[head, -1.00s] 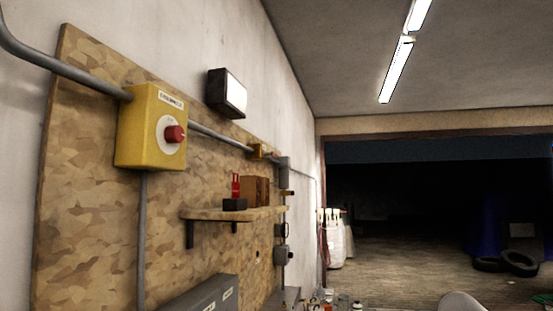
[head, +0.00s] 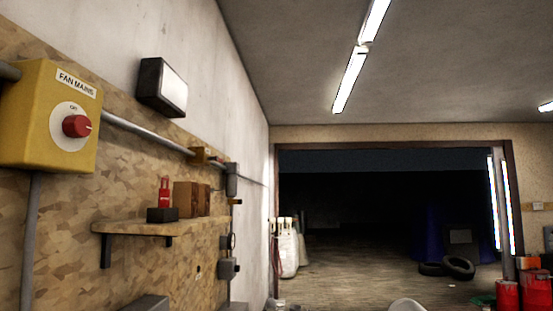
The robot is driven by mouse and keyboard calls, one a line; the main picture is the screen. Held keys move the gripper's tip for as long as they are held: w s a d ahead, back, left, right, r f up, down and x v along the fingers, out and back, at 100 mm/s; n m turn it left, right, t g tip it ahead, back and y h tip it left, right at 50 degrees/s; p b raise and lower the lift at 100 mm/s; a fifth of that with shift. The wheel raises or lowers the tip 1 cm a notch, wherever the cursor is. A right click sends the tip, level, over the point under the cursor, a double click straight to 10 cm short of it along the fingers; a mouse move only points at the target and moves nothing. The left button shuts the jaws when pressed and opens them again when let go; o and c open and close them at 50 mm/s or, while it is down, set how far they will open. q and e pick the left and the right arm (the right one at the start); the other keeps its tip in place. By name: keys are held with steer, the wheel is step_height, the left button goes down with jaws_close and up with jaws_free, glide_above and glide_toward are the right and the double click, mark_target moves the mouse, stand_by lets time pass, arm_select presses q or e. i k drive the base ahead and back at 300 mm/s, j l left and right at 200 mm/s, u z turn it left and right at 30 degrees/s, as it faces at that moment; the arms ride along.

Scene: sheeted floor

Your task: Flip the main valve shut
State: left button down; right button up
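Neither of my grippers shows in the head view. No part in view is clearly marked as the main valve. On the board along the left wall, a grey vertical pipe run carries a small yellow-orange piece (head: 235,202) that may be a valve handle. Below it are a round gauge-like part (head: 231,241) and a grey fitting (head: 229,268). They are too small and far to tell whether a valve is open or shut.
A yellow box labelled FAN MAINS (head: 48,115) with a red knob (head: 76,126) is near at left. A shelf (head: 150,228) juts from the board, holding a small red object (head: 165,190). Tyres (head: 458,267) and red drums (head: 508,294) stand at right. The middle floor looks clear.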

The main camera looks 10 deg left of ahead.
mark_target(216, 158)
steer(key=i+l+z, duration=0.15)
steer(key=i+z, duration=0.65)
steer(key=i+u, duration=0.2)
steer(key=u, duration=0.15)
steer(key=i+l+u, duration=0.1)
steer(key=u, duration=0.25)
steer(key=i+l+u, duration=0.1)
steer(key=i+u, duration=0.35)
steer(key=u, duration=0.35)
